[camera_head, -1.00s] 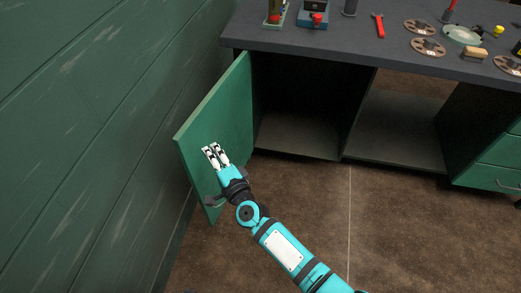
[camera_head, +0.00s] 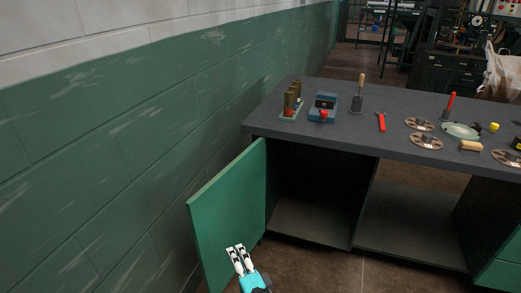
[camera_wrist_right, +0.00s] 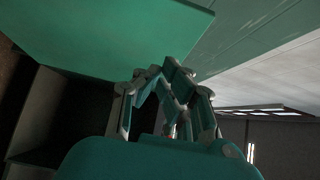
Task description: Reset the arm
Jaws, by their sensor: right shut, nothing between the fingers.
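My right gripper (camera_head: 239,260) shows at the bottom of the head view, in front of the open green cabinet door (camera_head: 230,213). Its white fingers are shut with nothing between them. In the right wrist view the gripper (camera_wrist_right: 170,80) is in the middle, and the green door (camera_wrist_right: 110,35) fills the upper left. I cannot tell from the head view how far the fingers are from the door. Most of my right arm is below the frame. My left gripper is not in view.
The dark workbench (camera_head: 335,132) holds a blue device (camera_head: 322,110), a red tool (camera_head: 381,121), and several round reels. The cabinet below is open and its floor (camera_head: 308,219) looks empty. A green and white wall (camera_head: 90,150) runs along the left. Shelving stands at the back right.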

